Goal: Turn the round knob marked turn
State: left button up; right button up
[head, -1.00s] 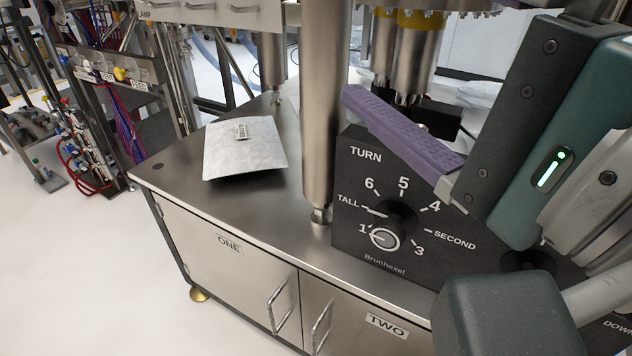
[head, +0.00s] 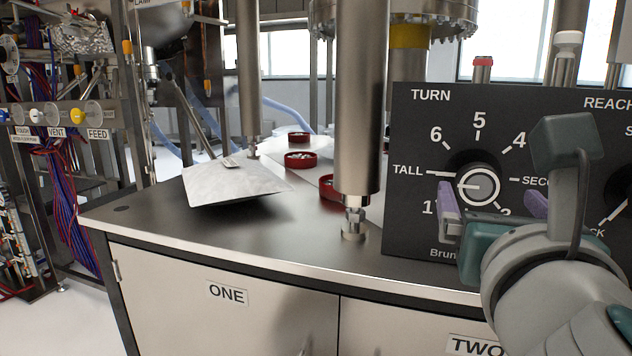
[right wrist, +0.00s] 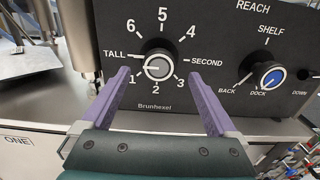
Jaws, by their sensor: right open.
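The round knob (head: 479,185) under the word TURN is a grey-faced dial on a black panel (head: 412,125). Its white line points left, roughly toward the TALL mark. The knob also shows in the right wrist view (right wrist: 158,67), with numbers and the words TALL and SECOND around it. My right gripper (head: 489,194) is open, its purple fingers spread left and right of the knob. In the right wrist view its fingertips (right wrist: 159,75) lie either side of the knob with gaps; I cannot tell their exact depth. My left gripper is not in view.
A second knob (right wrist: 269,76) with a blue face, under REACH, is to the right on the same panel. A steel post (head: 358,100) stands left of the panel. A silver pouch (head: 232,182) and red-rimmed dishes (head: 300,159) lie on the steel top.

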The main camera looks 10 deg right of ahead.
aim_at(480, 182)
jog(key=b+x, duration=0.1)
jog(key=x, duration=0.6)
jog(key=shift+w, duration=0.15)
jog(key=c, duration=1.4)
